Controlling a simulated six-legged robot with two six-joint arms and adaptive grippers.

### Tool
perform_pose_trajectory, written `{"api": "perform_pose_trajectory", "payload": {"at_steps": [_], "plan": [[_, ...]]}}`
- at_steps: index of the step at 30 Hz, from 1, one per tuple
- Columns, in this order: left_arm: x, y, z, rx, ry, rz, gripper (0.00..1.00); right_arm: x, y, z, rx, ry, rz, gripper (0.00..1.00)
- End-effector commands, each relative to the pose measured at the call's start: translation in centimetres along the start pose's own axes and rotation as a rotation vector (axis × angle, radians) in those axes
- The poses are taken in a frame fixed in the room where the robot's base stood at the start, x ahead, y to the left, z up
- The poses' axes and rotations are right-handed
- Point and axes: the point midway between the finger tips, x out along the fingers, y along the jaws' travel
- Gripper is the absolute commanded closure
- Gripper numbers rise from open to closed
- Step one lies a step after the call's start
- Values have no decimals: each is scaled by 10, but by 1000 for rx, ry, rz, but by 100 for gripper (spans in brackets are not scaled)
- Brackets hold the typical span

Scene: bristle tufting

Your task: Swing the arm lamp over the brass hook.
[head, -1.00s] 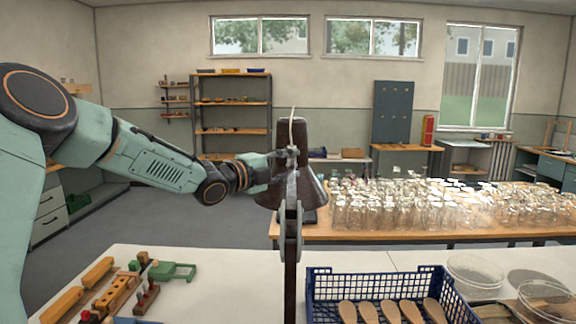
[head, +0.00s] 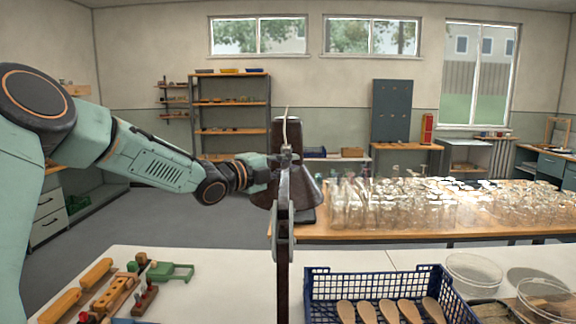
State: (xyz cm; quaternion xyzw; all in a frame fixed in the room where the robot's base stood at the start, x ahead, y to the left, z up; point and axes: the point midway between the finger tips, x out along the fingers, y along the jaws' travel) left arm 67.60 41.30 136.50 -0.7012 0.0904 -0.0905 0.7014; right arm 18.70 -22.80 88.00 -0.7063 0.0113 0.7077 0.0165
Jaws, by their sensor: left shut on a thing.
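The arm lamp (head: 304,190) stands upright in the middle of the head view, with a dark brown flared shade and a dark post below a grey joint. A pale cord loops at its top. My left gripper (head: 270,172) reaches in from the left and is shut on the lamp at its shade. The lamp partly hides the fingertips. I cannot make out the brass hook. My right gripper is not in view.
A blue crate (head: 316,286) with wooden brush handles stands right of the lamp post, near clear round dishes (head: 474,270). Wooden and green pieces (head: 112,290) lie at the left of the white bench. Many glass jars (head: 420,205) fill the table behind. Bench space between is clear.

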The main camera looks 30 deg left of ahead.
Motion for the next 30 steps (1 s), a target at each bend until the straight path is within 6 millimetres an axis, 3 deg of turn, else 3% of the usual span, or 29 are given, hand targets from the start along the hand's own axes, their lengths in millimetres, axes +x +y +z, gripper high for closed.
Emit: {"api": "perform_pose_trajectory", "payload": {"at_steps": [20, 26, 30], "plan": [[14, 6, -18, 1, 57, 12, 100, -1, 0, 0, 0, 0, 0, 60], [35, 7, -42, 3, 136, 16, 100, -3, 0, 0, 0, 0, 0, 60], [60, 8, -75, 5, 238, 18, 100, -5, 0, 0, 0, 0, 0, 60]]}}
